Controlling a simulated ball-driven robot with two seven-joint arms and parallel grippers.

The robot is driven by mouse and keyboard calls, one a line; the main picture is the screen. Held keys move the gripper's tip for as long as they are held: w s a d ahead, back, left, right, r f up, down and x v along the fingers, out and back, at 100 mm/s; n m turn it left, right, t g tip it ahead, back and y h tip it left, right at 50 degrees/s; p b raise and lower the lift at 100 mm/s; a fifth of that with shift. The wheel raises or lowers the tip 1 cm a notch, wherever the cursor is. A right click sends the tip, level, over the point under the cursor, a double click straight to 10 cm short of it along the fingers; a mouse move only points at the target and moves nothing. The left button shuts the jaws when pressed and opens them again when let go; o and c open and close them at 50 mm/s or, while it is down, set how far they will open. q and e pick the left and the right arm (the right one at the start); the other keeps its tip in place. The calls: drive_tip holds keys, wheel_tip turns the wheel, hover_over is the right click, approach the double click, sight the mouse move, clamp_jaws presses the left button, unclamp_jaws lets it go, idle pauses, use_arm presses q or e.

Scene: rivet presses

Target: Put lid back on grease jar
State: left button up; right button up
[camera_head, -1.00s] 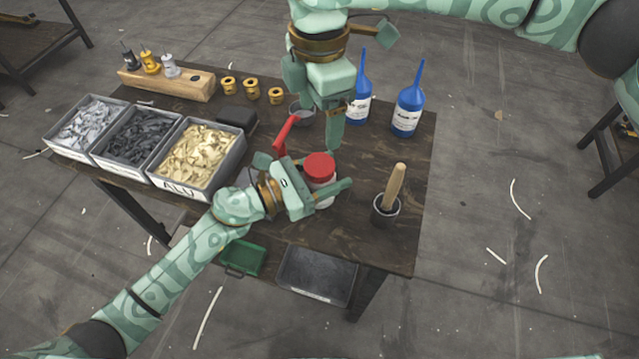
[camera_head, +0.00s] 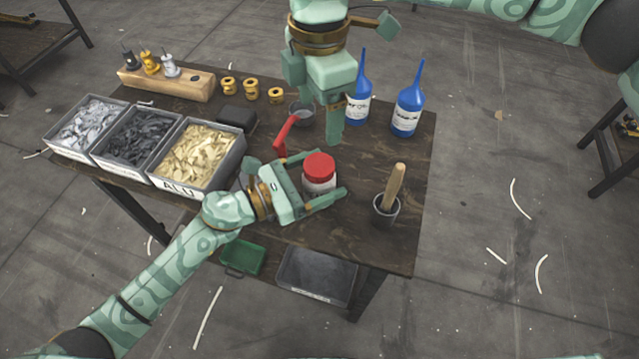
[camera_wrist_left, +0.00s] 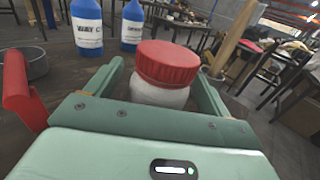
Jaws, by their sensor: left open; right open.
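The grease jar (camera_head: 318,186) is white and stands upright on the dark wooden table; its body also shows in the left wrist view (camera_wrist_left: 160,96). My left gripper (camera_head: 325,174) is open, with one finger on each side of the jar; contact cannot be told. My right gripper (camera_head: 332,137) is above and behind the jar, apart from the lid and pointing down. Its fingertips partly overlap in the head view.
Blue bottles (camera_head: 407,112) stand at the back right. A pot with a wooden-handled tool (camera_head: 386,207) is right of the jar. A red handle (camera_head: 284,135) rises close to my left gripper. Bins of parts (camera_head: 198,190) fill the left side. A grey bowl (camera_head: 301,113) is behind.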

use_arm(q)
drive_tip(key=v, duration=1.4)
drive_tip(key=shift+a+b, duration=0.15)
drive_tip(key=shift+b, duration=0.15)
drive_tip(key=shift+s, duration=0.1)
